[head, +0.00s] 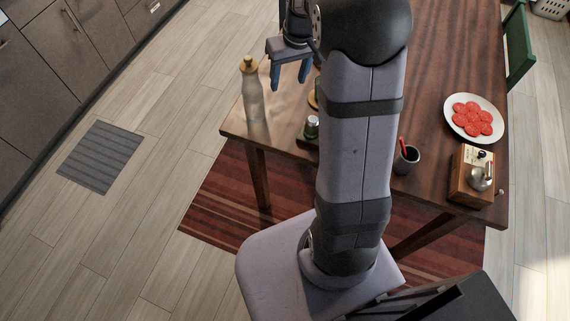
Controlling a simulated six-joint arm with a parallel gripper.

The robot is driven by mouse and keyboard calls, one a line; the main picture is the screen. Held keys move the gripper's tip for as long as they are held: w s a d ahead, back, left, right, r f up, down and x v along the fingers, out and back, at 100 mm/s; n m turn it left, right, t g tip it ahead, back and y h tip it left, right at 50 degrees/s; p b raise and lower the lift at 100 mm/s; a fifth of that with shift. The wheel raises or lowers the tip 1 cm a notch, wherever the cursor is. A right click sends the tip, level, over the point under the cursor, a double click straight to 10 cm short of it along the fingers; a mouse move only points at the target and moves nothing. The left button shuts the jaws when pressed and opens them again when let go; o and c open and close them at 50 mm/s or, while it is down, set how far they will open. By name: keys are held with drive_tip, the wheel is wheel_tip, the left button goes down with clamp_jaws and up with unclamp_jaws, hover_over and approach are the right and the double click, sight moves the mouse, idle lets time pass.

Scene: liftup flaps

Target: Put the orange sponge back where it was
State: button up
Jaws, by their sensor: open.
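My gripper (289,82) is at the top of the head view, over the left part of the wooden table (435,95). Its two blue fingers point down and stand apart, with nothing visible between them. I see no orange sponge in this view. My own arm covers the middle of the table, so anything behind it is hidden.
A glass bottle (252,95) stands at the table's left edge, close to my gripper. A small green jar (312,127) is nearer the front. On the right are a dark cup (406,160), a wooden grinder (473,177) and a plate (454,122) of red slices.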

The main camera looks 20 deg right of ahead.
drive_tip(key=s+a+f+g, duration=0.1)
drive_tip(key=s+a, duration=0.4)
drive_tip(key=s, duration=0.6)
drive_tip(key=s+a+f+g, duration=0.1)
drive_tip(key=s+a+f, duration=0.2)
drive_tip(key=s, duration=0.7)
drive_tip(key=a, duration=0.2)
drive_tip(key=shift+s+a+h, duration=0.3)
drive_tip(key=shift+s+a, duration=0.05)
drive_tip(key=shift+s, duration=0.05)
wheel_tip(320, 180, up, 7)
drive_tip(key=p, duration=0.7)
drive_tip(key=shift+r, duration=0.1)
